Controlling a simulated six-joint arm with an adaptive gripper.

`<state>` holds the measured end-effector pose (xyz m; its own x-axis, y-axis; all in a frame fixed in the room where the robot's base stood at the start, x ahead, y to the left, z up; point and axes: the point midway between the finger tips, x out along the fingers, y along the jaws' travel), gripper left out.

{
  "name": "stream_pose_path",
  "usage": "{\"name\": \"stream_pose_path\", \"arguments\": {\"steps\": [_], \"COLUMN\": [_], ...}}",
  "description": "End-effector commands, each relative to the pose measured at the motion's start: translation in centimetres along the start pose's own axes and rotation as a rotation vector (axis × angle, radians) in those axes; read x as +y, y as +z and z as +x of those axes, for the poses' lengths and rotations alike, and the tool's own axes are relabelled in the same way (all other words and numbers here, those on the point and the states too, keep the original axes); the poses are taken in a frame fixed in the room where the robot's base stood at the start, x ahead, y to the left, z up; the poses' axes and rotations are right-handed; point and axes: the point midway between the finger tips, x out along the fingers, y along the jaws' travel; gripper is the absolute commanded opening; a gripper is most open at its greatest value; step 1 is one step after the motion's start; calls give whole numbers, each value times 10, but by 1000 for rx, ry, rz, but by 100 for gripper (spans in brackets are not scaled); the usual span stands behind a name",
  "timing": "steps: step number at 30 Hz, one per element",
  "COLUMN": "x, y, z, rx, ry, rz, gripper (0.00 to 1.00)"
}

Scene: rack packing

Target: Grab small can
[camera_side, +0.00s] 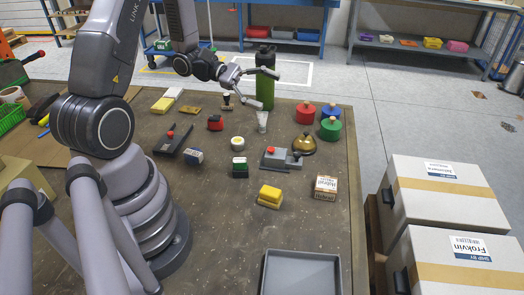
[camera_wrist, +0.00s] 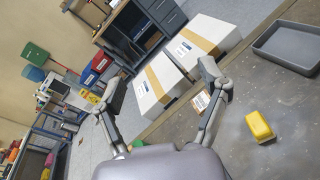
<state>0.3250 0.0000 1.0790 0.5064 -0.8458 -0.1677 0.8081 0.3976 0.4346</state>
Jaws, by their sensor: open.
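My gripper (camera_side: 268,89) is open and empty, raised above the far part of the table, with its fingers pointing right in the side view. In the wrist view its two fingers (camera_wrist: 163,88) are spread wide with nothing between them. A small round can-like thing with a pale top (camera_side: 238,142) stands on the table, below and left of the gripper in the side view. A small greyish cup-like thing (camera_side: 262,121) stands below the fingertips. I cannot tell for certain which is the small can. A tall dark green bottle (camera_side: 265,78) overlaps the fingers in the side view.
Red (camera_side: 305,113), blue (camera_side: 331,112) and green (camera_side: 330,130) round pots and a brass bell (camera_side: 304,144) stand right of the gripper. A yellow block (camera_side: 270,196), small carton (camera_side: 325,188) and grey tray (camera_side: 301,255) are nearer. Large boxes (camera_side: 445,190) stand beyond the right edge.

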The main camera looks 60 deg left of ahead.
Motion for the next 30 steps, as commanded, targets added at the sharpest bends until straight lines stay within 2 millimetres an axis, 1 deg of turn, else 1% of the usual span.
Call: {"name": "stream_pose_path", "arguments": {"steps": [1, 2, 3, 5, 6, 8, 9, 12, 15, 17, 19, 26, 30], "x": [8, 12, 16, 16, 13, 2, -7, -33, -56, -64, -68, -55, -40], "y": [-31, -48, -72, -109, -134, -168, -189, -229, -254, -262, -269, -284, -299], "z": [-9, -16, -25, -42, -54, -72, -84, -108, -123, -128, -130, -120, -109], "rx": [17, 32, 58, 105, 145, 209, 255, 363, 445, 477, 497, 503, 502], "ry": [126, 201, 301, 447, 541, 668, 743, 889, 975, 1004, 1020, 1022, 1019], "rz": [-97, -142, -202, -288, -343, -417, -460, -548, -604, -623, -633, -631, -629], "gripper": [75, 75, 75, 75, 75, 75, 75, 75, 75, 75, 75, 75, 75]}}
